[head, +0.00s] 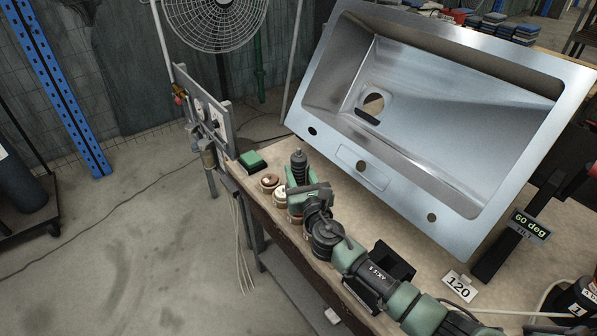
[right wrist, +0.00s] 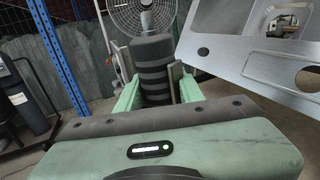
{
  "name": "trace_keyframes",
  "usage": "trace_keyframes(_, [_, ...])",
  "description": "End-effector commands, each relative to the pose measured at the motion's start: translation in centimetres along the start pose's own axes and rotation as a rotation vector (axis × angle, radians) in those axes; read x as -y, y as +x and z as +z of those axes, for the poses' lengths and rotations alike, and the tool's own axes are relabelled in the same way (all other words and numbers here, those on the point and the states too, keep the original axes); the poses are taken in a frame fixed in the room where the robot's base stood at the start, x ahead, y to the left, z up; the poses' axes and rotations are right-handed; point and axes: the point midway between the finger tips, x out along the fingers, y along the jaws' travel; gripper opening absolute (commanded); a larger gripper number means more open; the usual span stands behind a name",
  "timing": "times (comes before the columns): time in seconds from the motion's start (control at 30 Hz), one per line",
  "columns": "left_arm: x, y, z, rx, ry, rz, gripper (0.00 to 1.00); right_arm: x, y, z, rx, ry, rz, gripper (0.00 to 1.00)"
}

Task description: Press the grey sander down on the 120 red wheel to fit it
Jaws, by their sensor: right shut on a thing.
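My right gripper (head: 301,180) is above the table's left edge, shut on the grey sander (head: 299,160), a dark ribbed cylinder. In the right wrist view the sander (right wrist: 155,68) stands upright between the two pale green fingers. The sander's lower end is hidden, so contact with a wheel cannot be told. My left gripper is out of view.
A big steel sink (head: 440,110) stands tilted on the table, right of my gripper. A green block (head: 252,161) lies at the table's far left corner, near a panel (head: 205,110). A "120" card (head: 459,286) and a "60 deg" display (head: 530,226) are at right.

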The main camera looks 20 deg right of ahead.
Motion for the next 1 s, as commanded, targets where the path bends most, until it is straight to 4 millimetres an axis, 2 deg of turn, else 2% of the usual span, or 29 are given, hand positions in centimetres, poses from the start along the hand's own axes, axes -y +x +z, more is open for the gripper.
trace_keyframes(1.0, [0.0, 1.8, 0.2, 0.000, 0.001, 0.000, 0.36, 0.0, 0.1, -1.7, 0.004, 0.001, 0.000, 0.00])
